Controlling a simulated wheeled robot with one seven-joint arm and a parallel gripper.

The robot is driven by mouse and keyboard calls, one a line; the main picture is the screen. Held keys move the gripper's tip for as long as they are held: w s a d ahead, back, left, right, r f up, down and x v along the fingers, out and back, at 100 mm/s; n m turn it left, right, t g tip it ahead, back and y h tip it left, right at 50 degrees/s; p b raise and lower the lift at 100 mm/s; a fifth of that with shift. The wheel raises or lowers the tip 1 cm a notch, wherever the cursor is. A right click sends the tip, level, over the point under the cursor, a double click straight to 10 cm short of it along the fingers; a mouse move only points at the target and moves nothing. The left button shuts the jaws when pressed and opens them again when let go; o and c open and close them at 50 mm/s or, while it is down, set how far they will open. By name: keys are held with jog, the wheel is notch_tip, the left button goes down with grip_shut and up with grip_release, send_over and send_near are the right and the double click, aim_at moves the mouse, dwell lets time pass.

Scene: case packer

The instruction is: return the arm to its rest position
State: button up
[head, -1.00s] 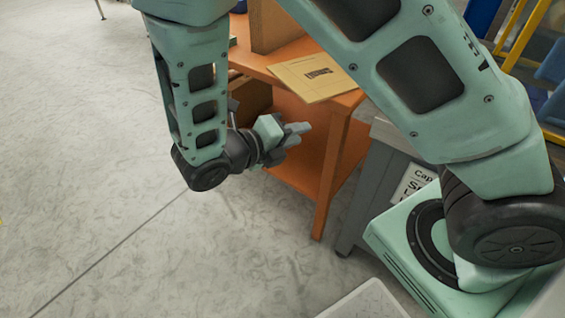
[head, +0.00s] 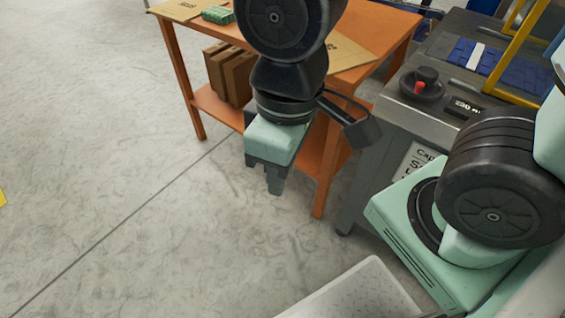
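My gripper (head: 268,182) hangs from my arm in the middle of the head view, pointing down over the bare floor. It is in front of the orange table and apart from it as far as I can see. No object shows in it. Its fingers are small and seen at an angle, so I cannot tell whether they are open or shut. My arm covers part of the table top.
An orange table (head: 385,28) stands behind my gripper, with flat cardboard (head: 180,9) and a green item (head: 217,15) on top and brown boxes (head: 238,77) on its lower shelf. A grey machine (head: 376,165) with a red knob stands right.

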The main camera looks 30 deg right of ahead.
notch_tip(320, 180, up, 20)
jog(key=p, duration=2)
jog(key=shift+r, duration=0.25)
jog(key=shift+d, duration=0.15)
